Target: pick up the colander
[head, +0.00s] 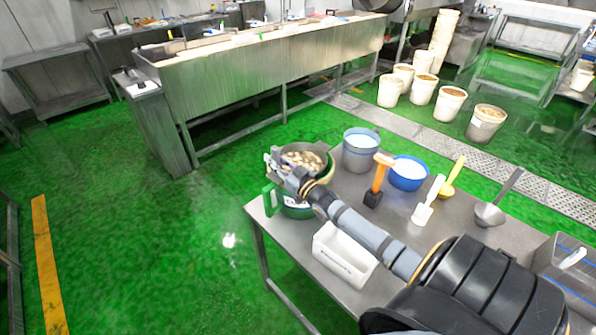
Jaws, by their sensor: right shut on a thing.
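The colander (308,158) appears to be the round, green-rimmed vessel with brownish and pale pieces inside, at the far left corner of the steel table. My right gripper (277,164) is at its left rim and is shut on it. My right forearm crosses in front and hides part of the vessel. A green-handled container (296,212) stands below and in front of it, partly covered by my arm. I cannot tell whether the colander rests on this container or is held clear of it. My left gripper is out of view.
The steel table (330,294) also bears a grey bucket (360,155), a blue bowl (408,175), an orange-handled tool (380,178), a white scoop (428,205), a yellow scoop (453,178), a ladle (490,213) and a white bin (344,258). Green floor left of the table is clear.

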